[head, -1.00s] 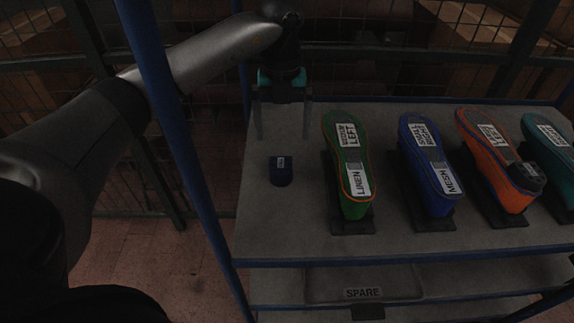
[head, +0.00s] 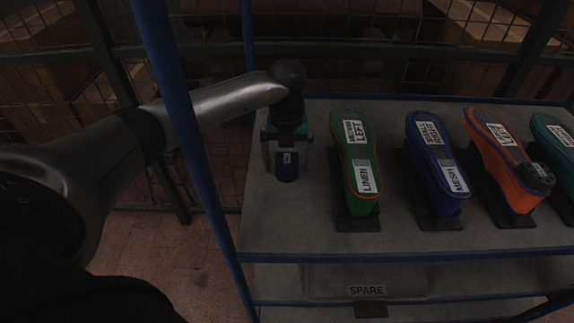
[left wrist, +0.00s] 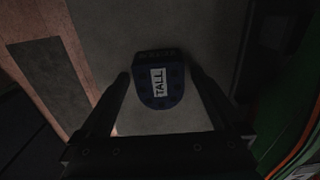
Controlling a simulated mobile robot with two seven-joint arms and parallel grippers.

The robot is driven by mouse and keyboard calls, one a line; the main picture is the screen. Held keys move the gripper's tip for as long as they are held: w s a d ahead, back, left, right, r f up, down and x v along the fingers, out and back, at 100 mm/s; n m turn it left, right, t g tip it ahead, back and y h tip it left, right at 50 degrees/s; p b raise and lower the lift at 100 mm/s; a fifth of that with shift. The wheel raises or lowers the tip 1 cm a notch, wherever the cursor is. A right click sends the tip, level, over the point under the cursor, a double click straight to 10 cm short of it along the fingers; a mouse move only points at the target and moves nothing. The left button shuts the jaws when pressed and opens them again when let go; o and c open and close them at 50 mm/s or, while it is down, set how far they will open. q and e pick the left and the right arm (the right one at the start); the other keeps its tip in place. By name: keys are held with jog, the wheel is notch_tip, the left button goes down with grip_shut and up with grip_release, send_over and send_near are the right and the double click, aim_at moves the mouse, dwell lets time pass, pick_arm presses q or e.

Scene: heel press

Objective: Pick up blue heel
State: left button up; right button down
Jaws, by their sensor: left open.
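The blue heel (head: 287,172) is a small dark blue piece with a white label, lying on the shelf near its left end. In the left wrist view the heel (left wrist: 158,98) shows a label reading "TALL". My left gripper (head: 287,170) is open, with one finger on each side of the heel. I cannot tell how far the fingertips are above the shelf. My right gripper is not in view.
A green shoe form (head: 357,165) labelled "LINEN" stands close to the right. Beyond it are a blue form (head: 437,165) labelled "MESH", an orange form (head: 497,150) and a teal form (head: 555,140). A blue upright post (head: 190,140) stands before my left arm. A lower shelf carries a "SPARE" label (head: 366,290).

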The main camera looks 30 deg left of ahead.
pick_arm(q)
jog(key=c, duration=1.5)
